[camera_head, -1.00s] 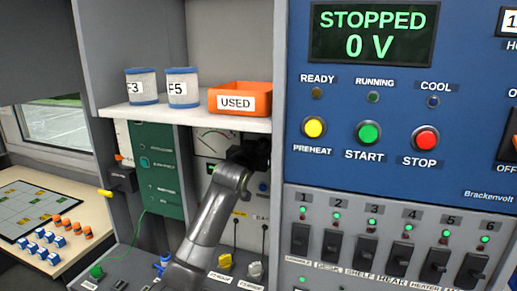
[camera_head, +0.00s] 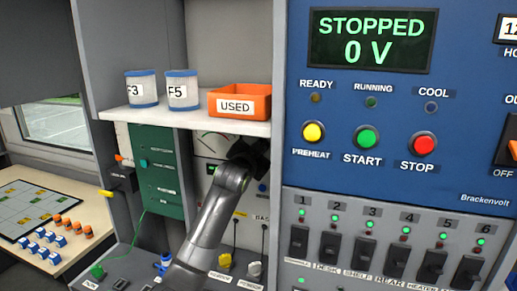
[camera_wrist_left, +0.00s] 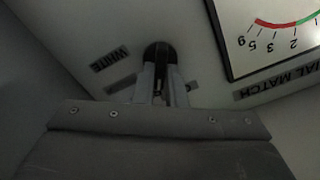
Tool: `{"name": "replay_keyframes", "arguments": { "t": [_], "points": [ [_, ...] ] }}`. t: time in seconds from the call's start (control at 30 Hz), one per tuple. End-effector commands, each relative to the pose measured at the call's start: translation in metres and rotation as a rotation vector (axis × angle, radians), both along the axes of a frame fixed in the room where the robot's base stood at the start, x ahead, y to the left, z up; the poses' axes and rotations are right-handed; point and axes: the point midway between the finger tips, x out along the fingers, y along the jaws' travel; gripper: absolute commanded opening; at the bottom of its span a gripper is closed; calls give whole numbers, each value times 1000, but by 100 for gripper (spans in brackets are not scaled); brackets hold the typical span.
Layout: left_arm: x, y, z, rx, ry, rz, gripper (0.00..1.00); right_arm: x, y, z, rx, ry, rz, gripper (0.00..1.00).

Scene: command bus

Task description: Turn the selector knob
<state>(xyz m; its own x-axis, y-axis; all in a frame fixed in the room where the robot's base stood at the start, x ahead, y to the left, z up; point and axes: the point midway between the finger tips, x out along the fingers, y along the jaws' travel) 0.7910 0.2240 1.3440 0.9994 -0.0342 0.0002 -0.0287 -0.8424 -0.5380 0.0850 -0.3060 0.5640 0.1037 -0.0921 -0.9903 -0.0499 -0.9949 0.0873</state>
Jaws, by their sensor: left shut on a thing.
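The dark round selector knob (camera_wrist_left: 158,50) shows in the left wrist view on a grey panel, beside an upside-down WHITE label (camera_wrist_left: 110,59). A second label to its right is mostly hidden by a finger. My left gripper (camera_wrist_left: 160,82) has its two fingers close together on the knob, one on each side, and is shut on it. In the head view my left gripper (camera_head: 256,154) is a dark shape under the shelf, against the back panel; it hides the knob there. My right gripper is in neither view.
The shelf (camera_head: 190,116) overhangs my left arm, with two filter cans (camera_head: 141,90) and the orange USED bin (camera_head: 240,101) on it. A gauge (camera_wrist_left: 280,32) sits beside the knob. The blue control panel (camera_head: 400,165) stands close on the right.

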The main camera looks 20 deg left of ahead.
Motion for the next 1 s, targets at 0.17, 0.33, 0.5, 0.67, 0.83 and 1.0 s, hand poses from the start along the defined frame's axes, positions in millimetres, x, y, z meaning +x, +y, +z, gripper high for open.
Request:
{"name": "replay_keyframes", "arguments": {
  "t": [0.17,0.33,0.5,0.67,0.83,1.0],
  "points": [
    [0,0,0,78,-1,0,0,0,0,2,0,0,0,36],
    [0,-1,-1,118,-3,0,0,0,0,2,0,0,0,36],
    [0,-1,-1,132,-4,1,0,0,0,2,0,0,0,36],
    [0,-1,-1,132,-4,1,0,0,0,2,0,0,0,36],
    [0,-1,-1,131,-4,1,15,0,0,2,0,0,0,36],
    [0,-1,-1,130,-4,1,33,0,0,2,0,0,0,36]
  ]
}}
